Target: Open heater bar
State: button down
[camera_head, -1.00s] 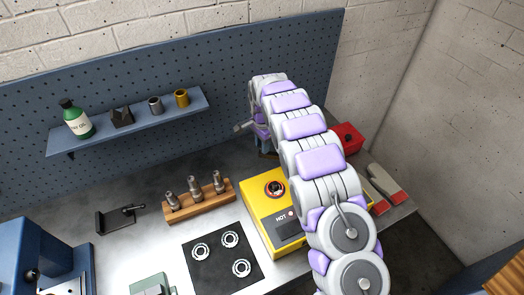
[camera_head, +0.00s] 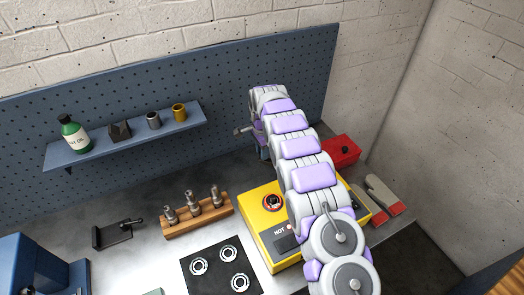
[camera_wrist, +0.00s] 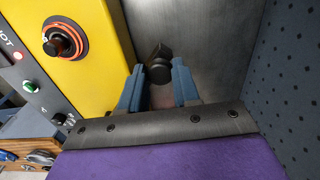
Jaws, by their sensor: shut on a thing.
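The yellow heater (camera_head: 258,222), marked HOT, stands on the bench, partly covered by my arm. It also fills the left of the wrist view (camera_wrist: 95,65). A dark post in an orange ring (camera_wrist: 65,42) is on its top, and shows in the head view too (camera_head: 272,203). In the wrist view, my gripper (camera_wrist: 158,68) has its blue fingers on both sides of a black knob (camera_wrist: 160,70), beside the heater's edge, and is shut on it. How the knob joins the heater bar is hidden. In the head view, my gripper (camera_head: 262,146) is mostly behind my arm.
A red box (camera_head: 342,150) and gloves (camera_head: 382,194) lie right of my arm. A wooden rack (camera_head: 196,220) with several metal pieces and a black mat (camera_head: 220,268) with rings lie left of the heater. The pegboard (camera_head: 225,110) rises close behind.

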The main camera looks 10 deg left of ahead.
jog(key=c, duration=0.8)
grip_release()
jog(key=shift+a, duration=0.15)
notch_tip(320, 180, up, 17)
jog(key=p, duration=0.4)
jog(key=shift+w+r, duration=0.15)
jog(key=shift+a, duration=0.1)
